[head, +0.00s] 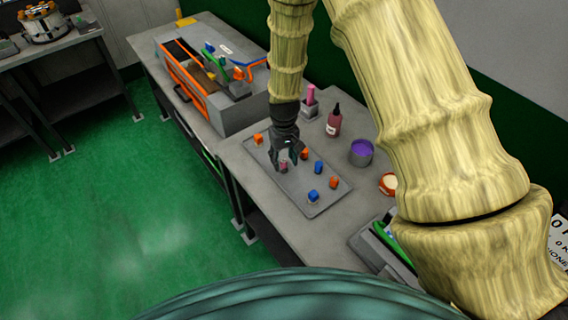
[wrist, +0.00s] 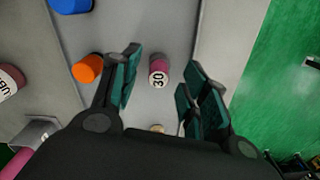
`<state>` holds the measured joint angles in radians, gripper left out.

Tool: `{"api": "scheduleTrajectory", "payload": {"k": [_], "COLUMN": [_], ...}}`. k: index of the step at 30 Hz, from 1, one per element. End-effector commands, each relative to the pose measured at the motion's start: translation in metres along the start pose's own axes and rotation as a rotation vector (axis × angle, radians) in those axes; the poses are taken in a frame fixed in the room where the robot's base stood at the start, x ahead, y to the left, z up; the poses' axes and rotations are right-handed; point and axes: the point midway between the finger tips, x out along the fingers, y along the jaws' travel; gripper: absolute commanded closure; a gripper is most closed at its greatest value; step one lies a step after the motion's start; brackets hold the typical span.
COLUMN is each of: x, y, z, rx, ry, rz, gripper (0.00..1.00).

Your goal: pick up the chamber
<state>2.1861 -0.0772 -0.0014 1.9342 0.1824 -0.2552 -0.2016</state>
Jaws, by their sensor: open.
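A small mauve cylinder with a white label reading 30 lies on the grey tray (wrist: 150,25) in the wrist view (wrist: 158,72); it seems to be the chamber, though no label names it. In the head view it is a small pinkish piece (head: 284,166) at the fingertips, partly hidden. My gripper (head: 290,160) points down over the tray and is open. In the wrist view its fingers (wrist: 162,75) stand on either side of the cylinder, with a gap on each side. I cannot tell how far above it they are.
Several orange and blue pieces lie on the tray; an orange one (wrist: 88,68) is just left of the left finger. Green floor (head: 120,220) is clear.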

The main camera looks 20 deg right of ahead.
Motion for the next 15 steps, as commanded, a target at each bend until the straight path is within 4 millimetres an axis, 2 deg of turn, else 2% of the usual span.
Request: {"api": "scheduleTrajectory", "payload": {"k": [6, 15], "x": [0.015, 0.017], "y": [0.000, 0.000], "z": [-0.001, -0.001], "rx": [0.001, 0.001], "ry": [0.000, 0.001], "rz": [0.000, 0.000], "gripper": [0.55, 0.55]}}
